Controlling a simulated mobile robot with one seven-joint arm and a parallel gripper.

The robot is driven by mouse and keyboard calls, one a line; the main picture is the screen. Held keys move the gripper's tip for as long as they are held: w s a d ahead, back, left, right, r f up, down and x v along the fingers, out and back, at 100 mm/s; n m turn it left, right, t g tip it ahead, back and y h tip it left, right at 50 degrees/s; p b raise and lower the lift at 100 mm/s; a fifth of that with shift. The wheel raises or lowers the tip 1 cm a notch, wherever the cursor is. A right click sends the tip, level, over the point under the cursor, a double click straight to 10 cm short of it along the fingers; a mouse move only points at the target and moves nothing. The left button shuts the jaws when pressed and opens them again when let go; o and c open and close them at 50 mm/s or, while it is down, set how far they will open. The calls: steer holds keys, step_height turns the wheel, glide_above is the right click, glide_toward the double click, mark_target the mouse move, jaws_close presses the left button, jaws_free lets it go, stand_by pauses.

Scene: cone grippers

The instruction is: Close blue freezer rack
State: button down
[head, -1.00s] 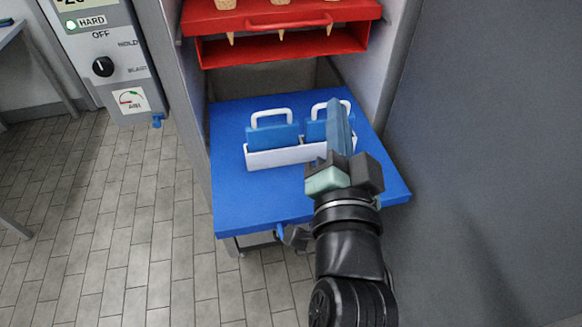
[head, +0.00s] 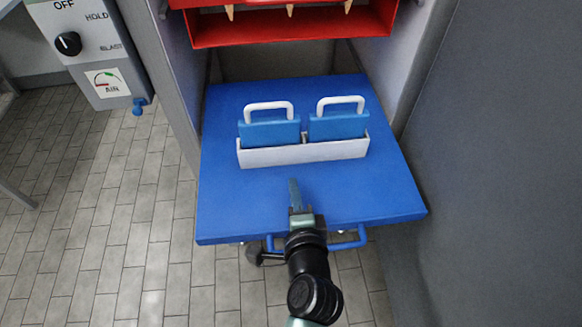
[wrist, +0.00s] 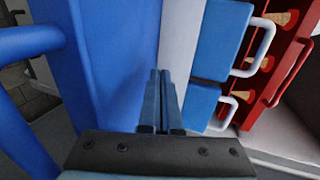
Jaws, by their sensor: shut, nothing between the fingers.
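The blue freezer rack (head: 240,205) sticks out of the freezer as a flat shelf below the red rack. Its blue handle (head: 348,239) is at the front edge; my arm hides part of it. The handle also shows large at the left of the wrist view (wrist: 25,85). My gripper (head: 294,182) is shut and empty. In the head view it appears over the front middle of the blue rack, in front of the white holder (head: 300,154). In the wrist view its fingers (wrist: 160,78) point along the rack; I cannot tell whether they touch it.
The white holder carries two blue blocks (head: 268,133) with white handles. A red rack (head: 290,30) with cones is above. A grey panel (head: 500,180) stands at right, and a control box (head: 85,50) at left. Tiled floor (head: 110,220) is clear at left.

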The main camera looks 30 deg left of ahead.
mark_target(289, 160)
steer(key=shift+r+x, duration=0.2)
steer(key=shift+x, duration=0.7)
steer(key=shift+r+x, duration=0.2)
steer(key=shift+x, duration=0.7)
steer(key=shift+r+x, duration=0.2)
steer(key=shift+x, duration=0.65)
steer(key=shift+w+a, duration=0.15)
steer(key=shift+w, duration=0.1)
